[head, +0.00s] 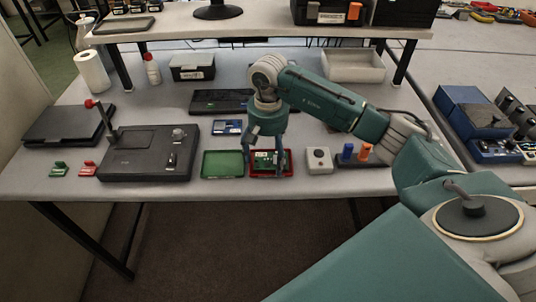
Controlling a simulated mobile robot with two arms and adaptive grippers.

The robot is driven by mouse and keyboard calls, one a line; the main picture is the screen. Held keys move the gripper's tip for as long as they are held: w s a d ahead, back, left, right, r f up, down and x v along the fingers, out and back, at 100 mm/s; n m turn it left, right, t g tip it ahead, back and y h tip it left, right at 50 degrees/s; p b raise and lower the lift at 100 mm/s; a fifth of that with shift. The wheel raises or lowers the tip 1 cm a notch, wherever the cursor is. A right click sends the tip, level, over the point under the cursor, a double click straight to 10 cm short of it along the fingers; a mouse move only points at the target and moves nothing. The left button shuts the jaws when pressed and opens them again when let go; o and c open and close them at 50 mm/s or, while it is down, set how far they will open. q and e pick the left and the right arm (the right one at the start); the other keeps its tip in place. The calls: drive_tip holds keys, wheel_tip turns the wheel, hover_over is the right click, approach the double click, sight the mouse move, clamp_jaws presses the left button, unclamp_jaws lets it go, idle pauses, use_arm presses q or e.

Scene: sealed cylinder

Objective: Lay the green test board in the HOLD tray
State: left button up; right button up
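The green test board (265,160) is at the red tray (287,171), in the middle front of the table in the head view. I cannot read a HOLD label on this tray. My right gripper (266,166) points down over the red tray, its two fingers apart on either side of the board. Whether the fingers touch the board, and whether it rests on the tray floor, I cannot tell. A green tray (222,164) lies just left of the red one and looks empty. My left gripper is not in view.
A black test fixture (147,165) stands left of the green tray. A grey box with a knob (318,160) and a holder with blue and orange pieces (358,158) stand to the right. A dark flat device (220,101) and a blue-screened meter (229,127) lie behind.

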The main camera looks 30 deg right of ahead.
sight(268, 160)
drive_tip(key=shift+w, duration=0.1)
drive_tip(key=shift+r+p, duration=0.6)
drive_tip(key=shift+r, duration=0.35)
wheel_tip(268, 160, up, 11)
drive_tip(key=b, duration=0.2)
drive_tip(key=shift+r+b, duration=0.2)
drive_tip(key=shift+b, duration=0.2)
drive_tip(key=shift+f, duration=0.1)
